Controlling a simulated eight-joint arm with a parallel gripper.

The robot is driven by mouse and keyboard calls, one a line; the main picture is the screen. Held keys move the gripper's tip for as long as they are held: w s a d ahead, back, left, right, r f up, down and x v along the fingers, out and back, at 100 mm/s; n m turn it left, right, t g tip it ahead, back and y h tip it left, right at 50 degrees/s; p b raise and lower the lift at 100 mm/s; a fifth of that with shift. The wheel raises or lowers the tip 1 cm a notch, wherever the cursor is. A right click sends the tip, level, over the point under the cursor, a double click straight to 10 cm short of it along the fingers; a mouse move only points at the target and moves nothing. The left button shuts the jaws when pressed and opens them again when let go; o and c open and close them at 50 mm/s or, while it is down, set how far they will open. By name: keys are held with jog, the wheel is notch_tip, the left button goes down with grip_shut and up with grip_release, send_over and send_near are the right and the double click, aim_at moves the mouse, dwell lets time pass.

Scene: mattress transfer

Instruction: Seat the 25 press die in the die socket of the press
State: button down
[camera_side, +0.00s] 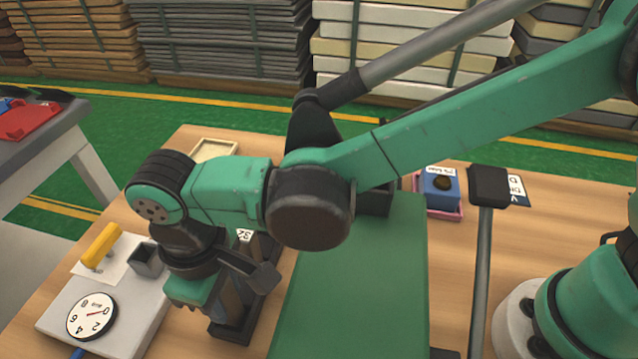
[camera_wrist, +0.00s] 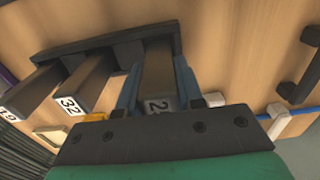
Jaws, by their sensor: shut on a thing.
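The die marked with a partly covered 2 (camera_wrist: 158,78) is a dark square bar between the two fingers of my gripper (camera_wrist: 157,92). My gripper is shut on it at the dark rack (camera_wrist: 105,42); I cannot tell if the die is clear of its slot. A die marked 32 (camera_wrist: 84,84) and one marked 19 (camera_wrist: 28,92) stand beside it in the rack. In the side view my gripper (camera_side: 226,300) points down at the rack, hiding most of it. A dark square open box (camera_side: 146,260), apparently the die socket, stands on the grey base (camera_side: 130,308) to the left.
A large green panel (camera_side: 355,285) is right of my gripper. A blue block (camera_side: 440,187) sits in a pink tray at the back right; a shallow wooden tray (camera_side: 213,149) is at the back.

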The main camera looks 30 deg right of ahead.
notch_tip(320, 180, up, 17)
jog(key=s+d+r, duration=0.1)
jog(key=d+r, duration=0.1)
jog(key=d, duration=0.7)
jog(key=s+d+r, duration=0.1)
jog(key=d+r, duration=0.1)
jog(key=d, duration=0.6)
jog(key=shift+s+d+f, duration=0.1)
jog(key=shift+s+f, duration=0.05)
jog(key=shift+f, duration=1.8)
jog(key=shift+s+d+f, duration=0.1)
jog(key=shift+f, duration=1.8)
jog(key=shift+f, duration=0.15)
jog(key=c, duration=0.6)
grip_release()
jog(key=shift+o, duration=0.2)
